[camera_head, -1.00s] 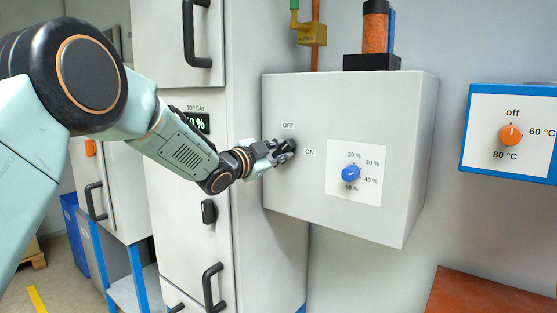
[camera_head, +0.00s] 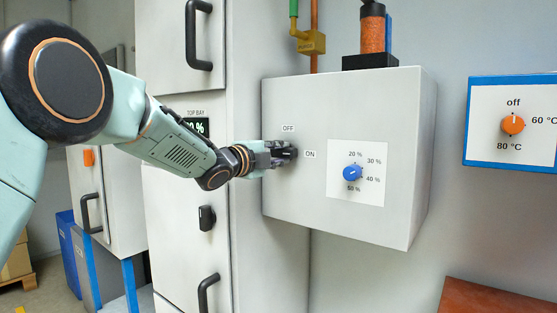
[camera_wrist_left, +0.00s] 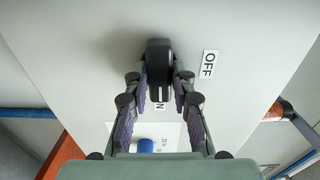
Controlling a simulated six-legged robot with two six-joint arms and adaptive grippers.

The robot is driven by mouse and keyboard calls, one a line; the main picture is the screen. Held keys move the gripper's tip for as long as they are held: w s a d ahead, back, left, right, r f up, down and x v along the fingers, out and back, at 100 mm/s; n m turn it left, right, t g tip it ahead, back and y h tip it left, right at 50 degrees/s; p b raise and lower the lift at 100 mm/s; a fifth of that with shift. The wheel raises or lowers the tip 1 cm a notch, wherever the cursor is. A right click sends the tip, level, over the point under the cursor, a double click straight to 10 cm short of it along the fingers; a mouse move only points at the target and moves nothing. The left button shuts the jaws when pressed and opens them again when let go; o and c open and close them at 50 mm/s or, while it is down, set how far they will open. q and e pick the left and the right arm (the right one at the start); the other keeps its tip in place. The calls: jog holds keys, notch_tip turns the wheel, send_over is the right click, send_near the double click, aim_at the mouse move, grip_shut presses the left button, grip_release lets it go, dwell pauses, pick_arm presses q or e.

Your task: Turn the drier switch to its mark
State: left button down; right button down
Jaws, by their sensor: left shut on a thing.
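The drier switch is a black knob (camera_head: 291,153) on the front of the grey box (camera_head: 305,205), between an OFF label (camera_head: 288,128) above and an ON label (camera_head: 310,154) to its right. It also shows in the left wrist view (camera_wrist_left: 159,60), its long handle running toward the ON label, which it partly hides. My left gripper (camera_head: 277,154) is shut on the switch, a finger on each side of the handle; in the left wrist view the fingers (camera_wrist_left: 160,84) flank it. My right gripper is not in view.
A blue dial (camera_head: 352,173) with percent marks sits right of the switch on the same box. A blue-framed panel with an orange knob (camera_head: 512,124) hangs farther right. A tall grey cabinet with black handles (camera_head: 199,35) stands behind my left arm. A brown surface (camera_head: 495,298) is lower right.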

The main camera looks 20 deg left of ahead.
pick_arm(q)
jog(key=shift+r, duration=0.4)
jog(key=c, duration=1.5)
grip_release()
jog(key=o, duration=0.4)
jog(key=shift+w+f, duration=0.2)
jog(key=shift+f, duration=0.1)
jog(key=shift+s, duration=0.2)
jog(key=v, duration=1.2)
jog(key=shift+r, duration=0.1)
jog(key=shift+w, duration=0.1)
